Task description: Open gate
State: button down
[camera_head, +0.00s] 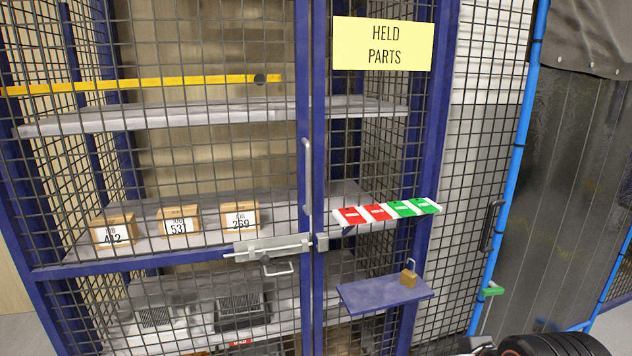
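A blue-framed mesh gate (304,90) on the parts cage stands in its frame and looks shut. An upright grey pull handle (307,176) is on its right edge. A grey slide bolt (268,248) crosses the gate below the handle, with a small hanging loop (278,268). The bolt's rod reaches toward a keeper (321,242) on the blue post; I cannot tell whether it sits inside. A brass padlock (408,278) stands on a small blue shelf (365,299), apart from the bolt.
Several red and green tags lie on a white ledge (339,218) right of the post, under a yellow "HELD PARTS" sign (382,43). Boxes (240,217) stand inside the cage.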

aim_at(33, 275)
jog(key=l+u, duration=0.1)
jog(key=u, duration=1.3)
jog(key=j, duration=0.1)
jog(key=i+z, duration=0.05)
